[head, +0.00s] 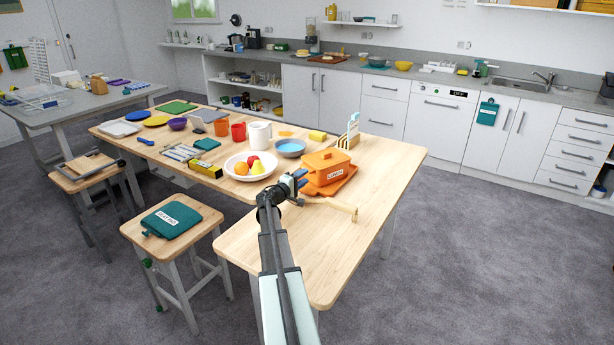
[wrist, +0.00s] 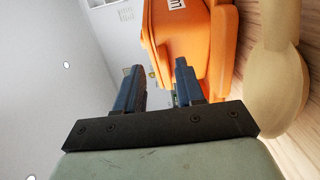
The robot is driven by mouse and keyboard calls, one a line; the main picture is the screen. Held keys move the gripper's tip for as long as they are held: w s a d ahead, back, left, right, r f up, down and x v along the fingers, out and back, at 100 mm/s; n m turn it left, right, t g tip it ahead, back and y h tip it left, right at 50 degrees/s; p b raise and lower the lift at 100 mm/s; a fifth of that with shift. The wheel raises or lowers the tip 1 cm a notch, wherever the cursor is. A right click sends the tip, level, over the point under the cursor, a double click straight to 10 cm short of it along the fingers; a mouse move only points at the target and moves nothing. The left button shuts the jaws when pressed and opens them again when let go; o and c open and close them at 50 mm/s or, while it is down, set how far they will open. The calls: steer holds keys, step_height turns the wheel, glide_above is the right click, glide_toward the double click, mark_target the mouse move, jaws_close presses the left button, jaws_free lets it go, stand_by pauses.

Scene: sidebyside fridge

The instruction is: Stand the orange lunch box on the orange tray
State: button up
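The orange lunch box (head: 323,171), with a white label on its side, stands upright on the table's right part. The orange tray (head: 346,183) shows under it and past its front right side; the box appears to rest on it. In the wrist view the lunch box (wrist: 178,52) is beyond the fingers, with the tray (wrist: 223,48) along its right side. My gripper (head: 298,180) is just left of the box. Its blue fingers (wrist: 157,82) are apart with nothing held between them. Whether the right finger touches the box I cannot tell.
A white fruit bowl (head: 236,172), a blue bowl (head: 291,149) and a wooden rack (head: 348,140) stand nearby. The table's front (head: 320,260) is clear.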

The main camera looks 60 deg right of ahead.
steer(key=a, duration=0.8)
steer(key=shift+w, duration=0.4)
